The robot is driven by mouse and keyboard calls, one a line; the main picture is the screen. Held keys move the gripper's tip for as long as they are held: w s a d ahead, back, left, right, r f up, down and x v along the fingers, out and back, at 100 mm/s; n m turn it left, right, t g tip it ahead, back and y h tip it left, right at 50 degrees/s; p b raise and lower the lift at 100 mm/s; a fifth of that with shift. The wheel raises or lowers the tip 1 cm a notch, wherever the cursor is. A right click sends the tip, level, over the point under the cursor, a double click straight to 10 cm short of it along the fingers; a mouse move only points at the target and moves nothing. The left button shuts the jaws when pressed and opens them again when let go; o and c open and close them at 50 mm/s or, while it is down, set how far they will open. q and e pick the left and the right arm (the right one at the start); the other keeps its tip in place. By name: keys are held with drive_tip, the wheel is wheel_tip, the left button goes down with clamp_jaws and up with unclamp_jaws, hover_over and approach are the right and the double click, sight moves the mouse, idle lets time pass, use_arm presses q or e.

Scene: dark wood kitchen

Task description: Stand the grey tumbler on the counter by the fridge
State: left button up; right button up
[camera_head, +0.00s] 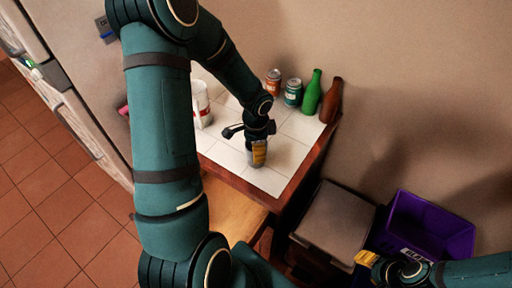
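My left gripper points down and looks shut on the tumbler. I cannot tell whether the tumbler's base touches the tiles. The fridge (72,32) is the pale tall body at the upper left, partly hidden by my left arm. My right gripper (366,259) is low at the right, away from the counter, and its finger gap is not clear.
A red can (273,82), a green can (292,93), a green bottle (312,92) and a brown bottle (331,101) line the counter's back. A white-and-red container (201,103) stands at the left. A grey bin (336,222) and purple crate (432,226) stand right of the counter.

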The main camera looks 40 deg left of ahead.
use_arm(q)
drive_tip(key=shift+r, duration=0.1)
drive_tip(key=o, duration=1.1)
wheel_tip(320, 180, up, 12)
drive_tip(key=shift+p, duration=0.95)
drive_tip(key=shift+s, duration=0.15)
